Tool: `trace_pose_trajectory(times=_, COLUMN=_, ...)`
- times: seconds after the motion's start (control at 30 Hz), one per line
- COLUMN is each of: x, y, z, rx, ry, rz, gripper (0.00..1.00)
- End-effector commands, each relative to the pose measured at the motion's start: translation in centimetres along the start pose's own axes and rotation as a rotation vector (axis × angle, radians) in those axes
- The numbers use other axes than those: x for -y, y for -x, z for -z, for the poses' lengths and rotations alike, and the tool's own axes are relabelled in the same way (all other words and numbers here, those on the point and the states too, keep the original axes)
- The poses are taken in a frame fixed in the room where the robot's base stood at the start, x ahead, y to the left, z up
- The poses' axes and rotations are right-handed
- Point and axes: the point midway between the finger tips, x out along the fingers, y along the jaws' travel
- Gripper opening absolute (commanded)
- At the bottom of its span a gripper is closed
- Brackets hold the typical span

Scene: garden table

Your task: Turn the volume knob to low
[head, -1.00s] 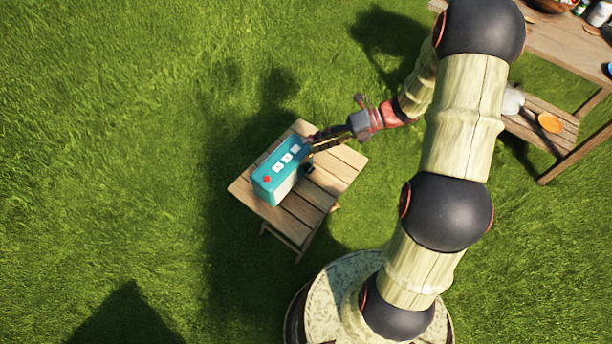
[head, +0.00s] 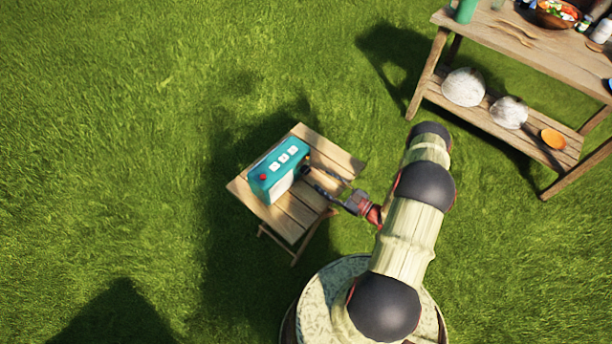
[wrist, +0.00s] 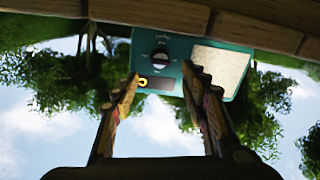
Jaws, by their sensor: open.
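The teal radio (head: 278,168) stands on a small wooden folding table, with white buttons and a red button on top. In the wrist view the radio front (wrist: 180,46) appears upside down, with a pale speaker panel at right. The black volume knob (wrist: 160,59) sits on that front with markings around it; they are too small to read. My gripper (head: 312,178) is in front of the radio's face. In the wrist view its two fingers (wrist: 163,82) are spread to either side below the knob, with nothing between them. Whether a fingertip touches the radio cannot be told.
The folding table (head: 291,218) has bare slats in front of and behind the radio. A larger wooden table (head: 548,52) with bowls and a lower shelf stands at upper right. Open grass surrounds both.

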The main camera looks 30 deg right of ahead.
Motion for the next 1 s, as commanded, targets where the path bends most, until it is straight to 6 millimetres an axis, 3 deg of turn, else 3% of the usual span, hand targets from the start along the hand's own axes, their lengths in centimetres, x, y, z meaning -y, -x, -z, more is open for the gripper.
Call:
trace_pose_trajectory(times=0.17, x=0.0, y=-1.2, z=-0.2, rx=0.001, ry=-0.009, rz=-0.004, gripper=0.44)
trace_pose_trajectory(times=0.6, x=0.1, y=-7.0, z=-0.2, rx=0.001, ry=-0.007, rz=-0.002, gripper=0.44)
trace_pose_trajectory(times=1.0, x=0.0, y=-7.7, z=-0.1, rx=0.001, ry=-0.006, rz=-0.004, gripper=0.44)
